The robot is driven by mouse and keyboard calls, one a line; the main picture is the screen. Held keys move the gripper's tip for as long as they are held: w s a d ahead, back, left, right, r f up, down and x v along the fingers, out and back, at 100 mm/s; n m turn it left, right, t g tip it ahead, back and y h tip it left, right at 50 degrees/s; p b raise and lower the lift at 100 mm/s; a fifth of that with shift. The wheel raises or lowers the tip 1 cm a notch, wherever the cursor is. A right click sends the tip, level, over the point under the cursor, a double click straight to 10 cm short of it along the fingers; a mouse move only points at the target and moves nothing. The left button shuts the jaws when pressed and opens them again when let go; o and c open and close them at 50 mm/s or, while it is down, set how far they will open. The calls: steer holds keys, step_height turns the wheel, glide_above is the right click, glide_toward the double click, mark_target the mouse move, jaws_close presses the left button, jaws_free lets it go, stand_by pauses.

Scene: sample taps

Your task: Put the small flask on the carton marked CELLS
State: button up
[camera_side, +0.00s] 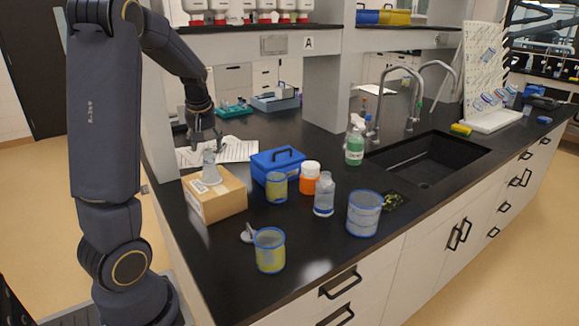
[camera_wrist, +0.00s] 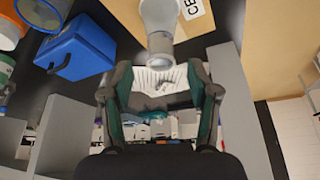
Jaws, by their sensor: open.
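The small flask (camera_side: 210,170) is a grey-white conical flask standing upright on top of the brown carton (camera_side: 222,207). In the wrist view the flask (camera_wrist: 160,14) is at the top middle, its neck pointing toward my gripper. The carton (camera_wrist: 130,14) shows beneath it there, with a white label of which only the letters "CE" are visible. My gripper (camera_side: 205,138) is just above the flask's neck in the side view. In the wrist view my gripper (camera_wrist: 160,72) is open, its fingers apart with nothing held between them.
A blue box with a handle (camera_side: 277,165) stands close right of the carton. Beakers, an orange jar (camera_side: 310,178), a clear bottle (camera_side: 324,197) and a green spray bottle (camera_side: 355,148) stand farther right. A sink (camera_side: 430,158) lies beyond. Papers (camera_side: 235,150) lie behind the carton.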

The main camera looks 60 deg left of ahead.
steer(key=w+d+v, duration=0.1)
steer(key=v, duration=0.6)
steer(key=d+m+t+h, duration=0.25)
steer(key=d+m, duration=0.35)
steer(key=d, duration=1)
steer(key=s+d+f+m+h, duration=0.1)
steer(key=s+d+m, duration=0.2)
steer(key=d, duration=0.4)
steer(key=s+d+f+m+t, duration=0.1)
steer(key=s+d+m, duration=0.2)
steer(key=d, duration=0.5)
steer(key=shift+s+m+h, duration=0.15)
steer(key=shift+m+h, duration=0.2)
steer(key=shift+m, duration=0.35)
